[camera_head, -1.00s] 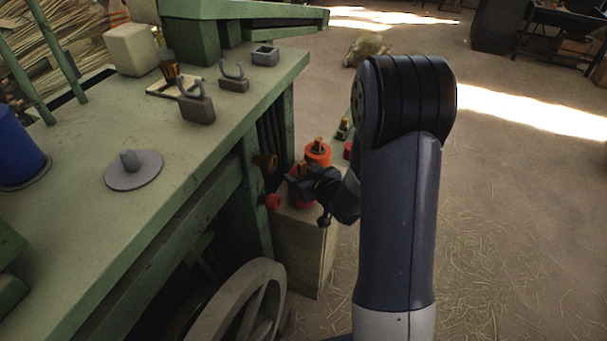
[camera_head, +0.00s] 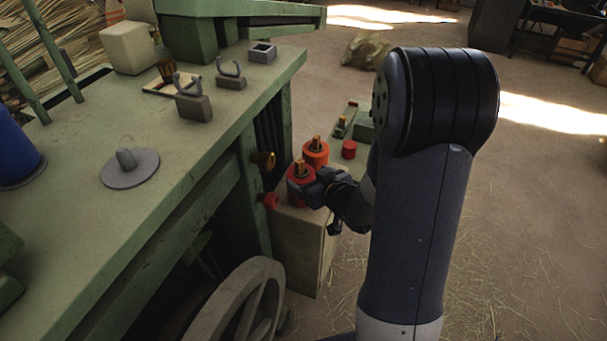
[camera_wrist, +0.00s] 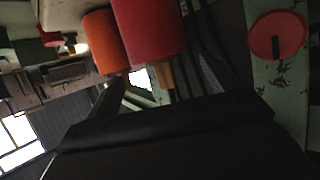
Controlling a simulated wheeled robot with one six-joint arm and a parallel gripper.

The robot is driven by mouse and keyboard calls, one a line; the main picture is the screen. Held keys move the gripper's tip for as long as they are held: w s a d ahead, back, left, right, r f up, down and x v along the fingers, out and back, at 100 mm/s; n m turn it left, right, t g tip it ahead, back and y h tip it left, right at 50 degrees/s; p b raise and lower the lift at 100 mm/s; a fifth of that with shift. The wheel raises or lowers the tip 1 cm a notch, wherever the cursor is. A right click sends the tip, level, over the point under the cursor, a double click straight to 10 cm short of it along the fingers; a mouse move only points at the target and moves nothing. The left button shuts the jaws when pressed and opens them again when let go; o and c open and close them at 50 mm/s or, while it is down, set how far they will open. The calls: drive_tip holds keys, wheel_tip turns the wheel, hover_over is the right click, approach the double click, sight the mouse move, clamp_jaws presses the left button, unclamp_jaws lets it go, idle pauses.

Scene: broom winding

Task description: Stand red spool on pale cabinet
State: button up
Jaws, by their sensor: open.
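The red spool (camera_head: 300,193) stands upright on top of the pale cabinet (camera_head: 303,250), close beside an orange spool (camera_head: 316,153). Both have a brownish core end sticking up. My gripper (camera_head: 311,186) is at the right side of the red spool, and its near parts hide some of that spool. In the wrist view the picture is turned over; the red spool (camera_wrist: 150,30) and the orange spool (camera_wrist: 103,42) hang from the top. My open fingers (camera_wrist: 160,88) point towards the red spool's core end; whether they touch it I cannot tell.
The green workbench (camera_head: 190,190) runs along the left, with brass and red knobs (camera_head: 270,200) on its side near the cabinet. A spoked wheel (camera_head: 240,305) stands in front. A small red cylinder (camera_head: 349,149) and green box (camera_head: 362,130) are behind. The floor at right is open.

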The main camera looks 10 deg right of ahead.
drive_tip(key=v, duration=0.7)
